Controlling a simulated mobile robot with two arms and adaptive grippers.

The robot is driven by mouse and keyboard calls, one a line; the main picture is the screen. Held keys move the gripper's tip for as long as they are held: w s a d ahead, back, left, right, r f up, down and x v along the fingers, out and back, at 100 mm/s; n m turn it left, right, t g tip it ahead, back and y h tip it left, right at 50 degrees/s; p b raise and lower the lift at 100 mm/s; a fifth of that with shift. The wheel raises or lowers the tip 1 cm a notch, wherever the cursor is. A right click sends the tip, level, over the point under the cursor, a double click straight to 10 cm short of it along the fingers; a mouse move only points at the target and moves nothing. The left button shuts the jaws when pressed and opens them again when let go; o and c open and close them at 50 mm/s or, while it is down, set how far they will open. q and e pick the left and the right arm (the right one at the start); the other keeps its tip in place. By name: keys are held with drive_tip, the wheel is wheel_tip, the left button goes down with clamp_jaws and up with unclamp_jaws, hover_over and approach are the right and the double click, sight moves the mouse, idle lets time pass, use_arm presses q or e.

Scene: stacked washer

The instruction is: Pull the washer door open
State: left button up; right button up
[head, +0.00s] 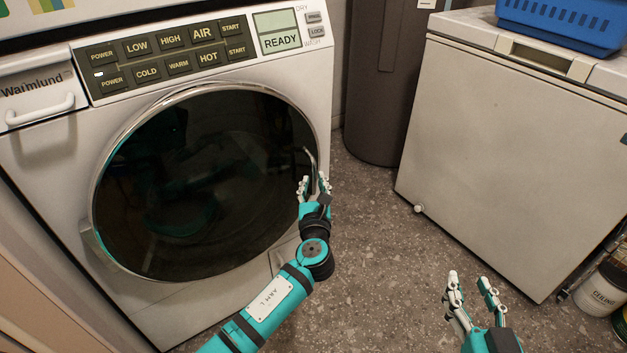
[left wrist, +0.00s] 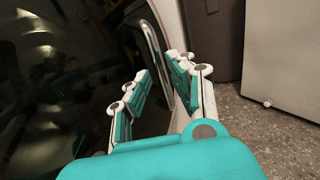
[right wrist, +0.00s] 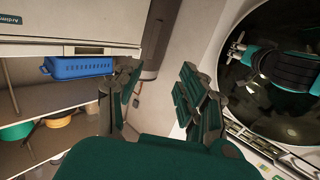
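The washer door (head: 190,185) is a round dark glass disc with a chrome rim, and it looks closed in the washer front. Its curved chrome handle (head: 312,164) is at the door's right edge, and shows in the left wrist view (left wrist: 156,55). My left gripper (head: 315,178) is open at the lower end of the handle. In the left wrist view its fingertips are apart near the handle; I cannot tell whether they touch it. My right gripper (head: 469,280) is open and empty over the floor, well to the right of the door.
A white chest-like appliance (head: 500,150) with a blue basket (head: 565,22) on it stands at the right. A dark grey bin (head: 385,90) is behind. A paint can (head: 603,290) is at the lower right. The speckled floor (head: 385,230) between is clear.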

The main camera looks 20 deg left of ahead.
sight(314, 178)
use_arm(q)
drive_tip(key=shift+b+x, duration=0.3)
drive_tip(key=shift+x, duration=1.35)
use_arm(e)
drive_tip(key=r+t, duration=0.1)
drive_tip(key=r, duration=0.1)
drive_tip(key=r+t+y, duration=0.1)
drive_tip(key=r, duration=0.1)
drive_tip(key=shift+w+a+r+t, duration=0.1)
drive_tip(key=shift+w+a+t, duration=0.05)
drive_tip(key=shift+a+t, duration=0.2)
use_arm(q)
drive_tip(key=shift+c, duration=0.2)
clamp_jaws()
